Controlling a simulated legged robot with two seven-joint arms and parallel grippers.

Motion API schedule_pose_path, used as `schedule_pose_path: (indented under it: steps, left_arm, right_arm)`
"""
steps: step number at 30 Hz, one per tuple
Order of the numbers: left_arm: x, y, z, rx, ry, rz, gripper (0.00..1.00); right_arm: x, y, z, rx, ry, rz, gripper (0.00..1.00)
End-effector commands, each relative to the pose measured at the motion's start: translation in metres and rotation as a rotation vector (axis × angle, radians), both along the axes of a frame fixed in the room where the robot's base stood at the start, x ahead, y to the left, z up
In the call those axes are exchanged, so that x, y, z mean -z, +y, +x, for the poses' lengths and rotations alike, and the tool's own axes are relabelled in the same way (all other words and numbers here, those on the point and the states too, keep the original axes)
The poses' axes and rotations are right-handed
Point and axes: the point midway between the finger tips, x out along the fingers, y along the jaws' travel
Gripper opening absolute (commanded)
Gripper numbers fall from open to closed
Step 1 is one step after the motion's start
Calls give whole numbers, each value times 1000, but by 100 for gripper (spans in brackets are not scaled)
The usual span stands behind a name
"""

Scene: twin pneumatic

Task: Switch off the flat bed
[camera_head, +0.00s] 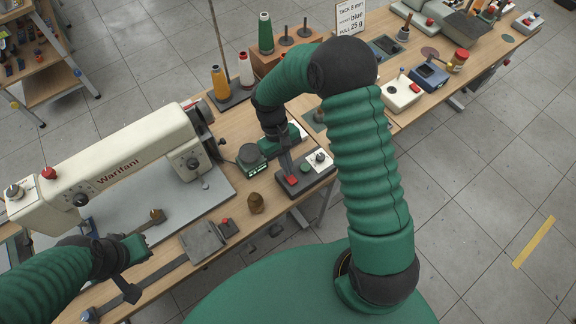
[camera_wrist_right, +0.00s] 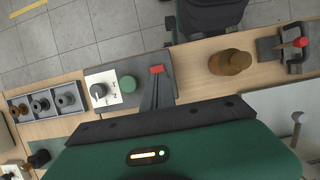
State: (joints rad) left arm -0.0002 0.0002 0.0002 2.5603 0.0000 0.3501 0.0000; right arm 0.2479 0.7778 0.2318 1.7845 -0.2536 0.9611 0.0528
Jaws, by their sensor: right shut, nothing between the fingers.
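A flat-bed sewing machine (camera_head: 120,160), cream with "Warifani" lettering, stands on the left bench over a grey bed plate. To its right, near the front edge, is a dark control box (camera_head: 318,171) with a red button (camera_head: 291,181), a green button (camera_head: 305,167) and a dial (camera_head: 320,157). My right gripper (camera_head: 287,168) is shut and empty, its tips at the red button. The right wrist view shows the tips just below the red button (camera_wrist_right: 156,69); contact is unclear. My left gripper (camera_head: 142,244) is low at the left, its fingers hard to make out.
A brown knobbed weight (camera_head: 256,203) stands near the front edge. Thread cones (camera_head: 220,84) stand behind. A small clamp with a red knob (camera_head: 225,226) lies at front.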

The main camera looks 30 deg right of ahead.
Motion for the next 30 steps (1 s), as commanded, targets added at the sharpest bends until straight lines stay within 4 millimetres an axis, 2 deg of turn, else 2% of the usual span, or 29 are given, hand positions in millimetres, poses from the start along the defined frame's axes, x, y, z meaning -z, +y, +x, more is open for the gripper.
schedule_pose_path:
  steps: [1,4,9,13,18,30]
  left_arm:
    - [-26,0,0,0,-1,0,0]
    - [-13,0,1,0,-2,0,0]
    - [-10,0,0,0,0,0,0]
    - [-10,0,0,0,0,0,0]
    - [-10,0,0,0,-1,0,0]
    - [-10,0,0,0,-1,0,0]
  right_arm:
    - [-26,1,1,-1,-1,-1,0]
    - [-38,0,2,1,-7,0,0]
    - [-78,0,2,1,-6,0,0]
    - [-101,0,2,0,-4,1,0]
    - [-113,0,1,0,-2,1,0]
    - [-114,0,1,1,0,2,0]
